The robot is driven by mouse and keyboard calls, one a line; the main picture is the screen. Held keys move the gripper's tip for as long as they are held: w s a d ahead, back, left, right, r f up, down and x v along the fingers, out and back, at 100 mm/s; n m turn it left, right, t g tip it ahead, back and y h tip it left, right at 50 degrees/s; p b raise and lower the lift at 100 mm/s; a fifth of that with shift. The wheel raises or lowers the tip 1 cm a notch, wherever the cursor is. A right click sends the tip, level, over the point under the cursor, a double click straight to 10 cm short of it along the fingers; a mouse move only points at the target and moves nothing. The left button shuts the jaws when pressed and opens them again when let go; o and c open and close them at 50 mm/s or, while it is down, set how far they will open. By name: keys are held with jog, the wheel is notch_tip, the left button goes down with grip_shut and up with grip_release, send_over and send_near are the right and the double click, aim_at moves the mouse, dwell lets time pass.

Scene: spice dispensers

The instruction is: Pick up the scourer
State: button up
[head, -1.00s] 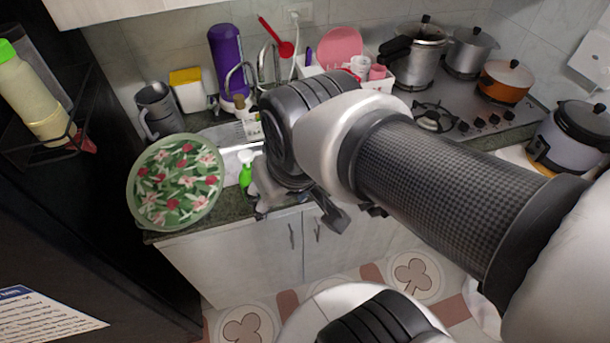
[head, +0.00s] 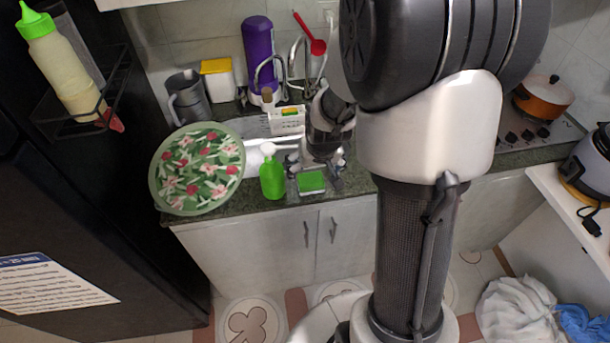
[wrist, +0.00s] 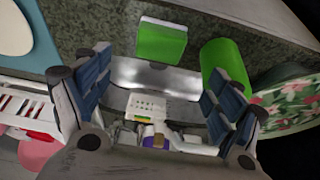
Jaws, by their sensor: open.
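The scourer (head: 312,181) is a green block with a pale edge at the counter's front edge, in front of the sink. In the wrist view the scourer (wrist: 162,42) lies just beyond the fingertips, roughly between them and apart from both. My gripper (head: 315,167) is over the front of the sink, just behind the scourer in the head view. In the wrist view my gripper (wrist: 158,70) has its two blue-padded fingers wide apart with nothing between them. My wrist hides part of the sink in the head view.
A green soap bottle (head: 272,176) stands close to the left of the scourer. A flowered round tray (head: 158,190) is farther left. A purple bottle (head: 258,50) and grey jug (head: 188,98) stand at the back.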

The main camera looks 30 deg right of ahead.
aim_at(311, 179)
jog(key=b+x, duration=0.3)
jog(key=x, duration=0.7)
jog(key=shift+d+f+b, duration=0.1)
jog(key=shift+f+b, duration=0.2)
jog(key=shift+f, duration=0.1)
jog(key=shift+r, duration=0.1)
jog(key=shift+c, duration=0.2)
jog(key=c, duration=0.9)
jog(key=shift+r, duration=0.15)
